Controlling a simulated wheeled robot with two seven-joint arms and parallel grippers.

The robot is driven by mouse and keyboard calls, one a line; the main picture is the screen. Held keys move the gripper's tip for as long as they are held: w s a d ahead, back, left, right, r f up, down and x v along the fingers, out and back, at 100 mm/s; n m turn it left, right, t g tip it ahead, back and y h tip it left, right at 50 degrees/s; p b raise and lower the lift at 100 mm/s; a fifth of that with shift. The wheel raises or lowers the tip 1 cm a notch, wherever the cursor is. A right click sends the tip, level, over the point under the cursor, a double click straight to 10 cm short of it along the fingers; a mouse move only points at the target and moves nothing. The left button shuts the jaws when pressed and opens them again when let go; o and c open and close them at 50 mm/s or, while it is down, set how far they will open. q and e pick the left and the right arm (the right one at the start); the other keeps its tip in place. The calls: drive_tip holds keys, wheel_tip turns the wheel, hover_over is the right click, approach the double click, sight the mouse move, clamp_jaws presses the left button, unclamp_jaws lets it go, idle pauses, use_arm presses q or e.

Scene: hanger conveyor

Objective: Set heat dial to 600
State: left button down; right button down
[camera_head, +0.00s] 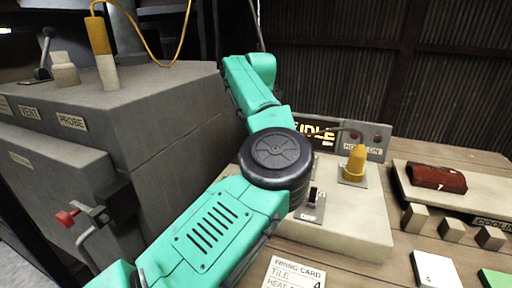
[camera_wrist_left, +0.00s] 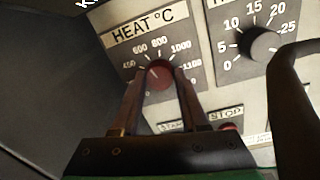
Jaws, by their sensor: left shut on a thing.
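The heat dial (camera_wrist_left: 159,74) is a dark red knob under a HEAT °C label in the left wrist view, with numbers around it. A small pale mark on the knob points up and left, roughly toward the 600, but it is too small to read exactly. My left gripper (camera_wrist_left: 160,82) is shut on the knob, one finger on each side. In the head view my teal arm reaches across the middle, and the dial and gripper do not show there. My right gripper is not in view.
A second dial (camera_wrist_left: 259,44) sits right of the heat dial, with a STOP label (camera_wrist_left: 226,113) below. A firing card (camera_head: 296,273) lies on the bench.

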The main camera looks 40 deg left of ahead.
use_arm(q)
drive_tip(key=shift+c, duration=2.1)
unclamp_jaws()
drive_tip(key=shift+r, duration=0.1)
wheel_tip(320, 180, up, 14)
drive_tip(key=p, duration=0.5)
drive_tip(key=shift+d+r, duration=0.25)
drive_tip(key=shift+d, duration=0.1)
